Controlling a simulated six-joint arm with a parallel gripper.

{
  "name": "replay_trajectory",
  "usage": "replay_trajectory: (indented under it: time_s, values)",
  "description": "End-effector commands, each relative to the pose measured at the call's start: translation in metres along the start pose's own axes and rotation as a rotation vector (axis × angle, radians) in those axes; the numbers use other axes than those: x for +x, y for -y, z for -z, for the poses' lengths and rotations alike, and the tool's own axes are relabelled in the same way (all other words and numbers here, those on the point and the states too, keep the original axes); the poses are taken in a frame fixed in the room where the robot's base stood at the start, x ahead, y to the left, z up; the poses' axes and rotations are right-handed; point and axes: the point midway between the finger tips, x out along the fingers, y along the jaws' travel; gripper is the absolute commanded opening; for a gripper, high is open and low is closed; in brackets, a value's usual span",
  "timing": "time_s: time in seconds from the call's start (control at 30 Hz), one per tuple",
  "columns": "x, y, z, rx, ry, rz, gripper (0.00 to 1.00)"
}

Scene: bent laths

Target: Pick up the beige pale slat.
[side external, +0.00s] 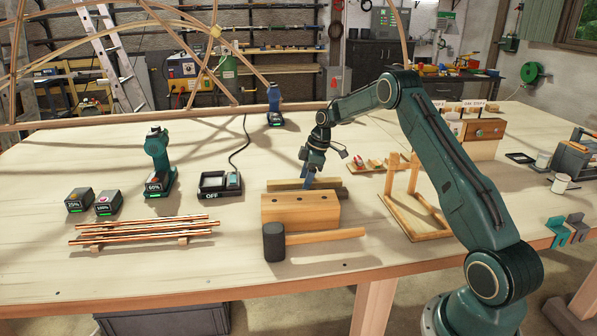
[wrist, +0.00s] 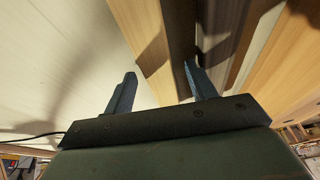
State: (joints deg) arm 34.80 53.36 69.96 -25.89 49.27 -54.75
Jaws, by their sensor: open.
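A pale beige slat (wrist: 146,45) runs lengthwise through the wrist view, with bare table on its left and a dark brown strip (wrist: 181,30) along its right. My gripper (wrist: 159,73) is open, with one finger on each side of the pale slat's line. The right finger is close over the dark strip; I cannot tell whether it touches. In the side view my gripper (side external: 307,182) points down at a low stack of slats (side external: 280,185) behind a wooden block with holes (side external: 300,212). The block and the fingers hide part of the slats there.
A mallet (side external: 275,241) lies in front of the block. A charger (side external: 220,185) and a drill (side external: 158,165) stand to the left, with copper rods (side external: 145,230) nearer. A wooden frame (side external: 415,205) stands to the right. Some table between the charger and rods is bare.

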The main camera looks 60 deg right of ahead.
Motion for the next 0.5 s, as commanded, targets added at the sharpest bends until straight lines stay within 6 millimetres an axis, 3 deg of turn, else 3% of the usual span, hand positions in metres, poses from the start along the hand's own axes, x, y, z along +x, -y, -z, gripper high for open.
replay_trajectory:
  time_s: [0.27,0.5]
  values:
    - [-0.0003,0.0000,0.0001,0.000,0.000,0.000,0.56]
    - [-0.0004,-0.0001,0.0001,0.000,0.000,0.000,0.09]
